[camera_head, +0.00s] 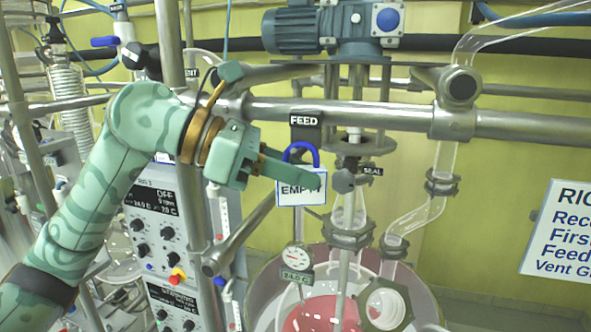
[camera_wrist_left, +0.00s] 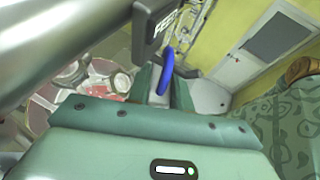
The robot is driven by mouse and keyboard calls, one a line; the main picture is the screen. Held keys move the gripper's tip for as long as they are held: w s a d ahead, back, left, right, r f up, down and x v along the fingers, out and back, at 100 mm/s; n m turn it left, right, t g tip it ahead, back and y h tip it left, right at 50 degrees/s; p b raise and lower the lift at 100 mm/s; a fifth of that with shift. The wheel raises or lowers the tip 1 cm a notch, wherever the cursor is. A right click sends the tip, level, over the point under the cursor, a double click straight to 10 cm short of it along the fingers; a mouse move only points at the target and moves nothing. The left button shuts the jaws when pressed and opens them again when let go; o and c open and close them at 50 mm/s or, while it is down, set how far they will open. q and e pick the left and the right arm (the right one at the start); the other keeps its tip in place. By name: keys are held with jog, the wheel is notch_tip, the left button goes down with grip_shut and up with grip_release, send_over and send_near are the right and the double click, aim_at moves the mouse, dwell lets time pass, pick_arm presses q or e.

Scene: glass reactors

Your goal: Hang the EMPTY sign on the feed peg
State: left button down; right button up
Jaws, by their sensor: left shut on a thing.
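My left gripper (camera_head: 300,178) is shut on the EMPTY sign (camera_head: 296,198), a white plate with dark lettering and a blue loop at its top. The sign hangs roughly upright, and a finger covers part of its upper right. The blue loop (camera_wrist_left: 167,72) stands up between the fingers in the left wrist view. The black FEED label (camera_head: 305,120) is on the horizontal steel bar, just above the loop. The label also shows in the left wrist view (camera_wrist_left: 157,28). I cannot make out the feed peg clearly. My right gripper is not in view.
The thick steel bar (camera_head: 385,116) runs just above my gripper. A SEAL label (camera_head: 372,170) and stirrer shaft stand right of the sign. A round gauge (camera_head: 297,257) and glass reactor lie below. A control panel (camera_head: 155,225) stands behind my arm.

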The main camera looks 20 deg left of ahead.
pick_arm(q)
jog(key=c, duration=0.6)
grip_release()
jog(key=shift+o, duration=0.4)
jog(key=v, duration=0.7)
jog(key=shift+b, duration=0.3)
dwell(0.5)
